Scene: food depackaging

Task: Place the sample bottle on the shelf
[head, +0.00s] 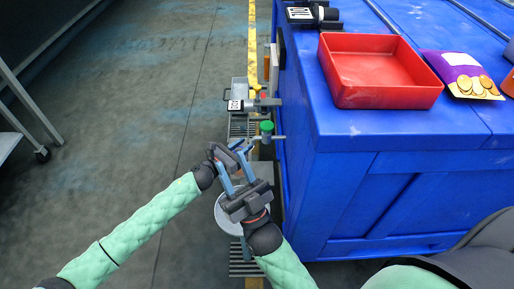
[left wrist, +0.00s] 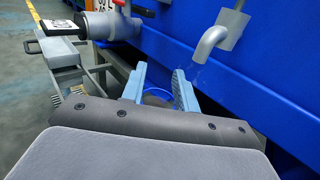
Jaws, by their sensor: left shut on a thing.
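My left gripper (head: 243,147) is beside the blue cabinet, near the pipe fittings. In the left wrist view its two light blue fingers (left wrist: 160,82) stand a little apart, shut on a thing. A dark round shape with a blue rim (left wrist: 158,97) shows low between them; I take it for the sample bottle, mostly hidden by the gripper body. My right gripper (head: 231,168) is just below the left one, its blue fingers apart and nothing clear between them. No shelf can be told for certain.
A blue cabinet (head: 345,175) fills the right side, with a red tray (head: 370,68) and a purple pack (head: 465,75) on top. A green knob (head: 267,126) and a grey spout (left wrist: 213,40) stick out near my grippers. A round grey plate (head: 230,216) lies below.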

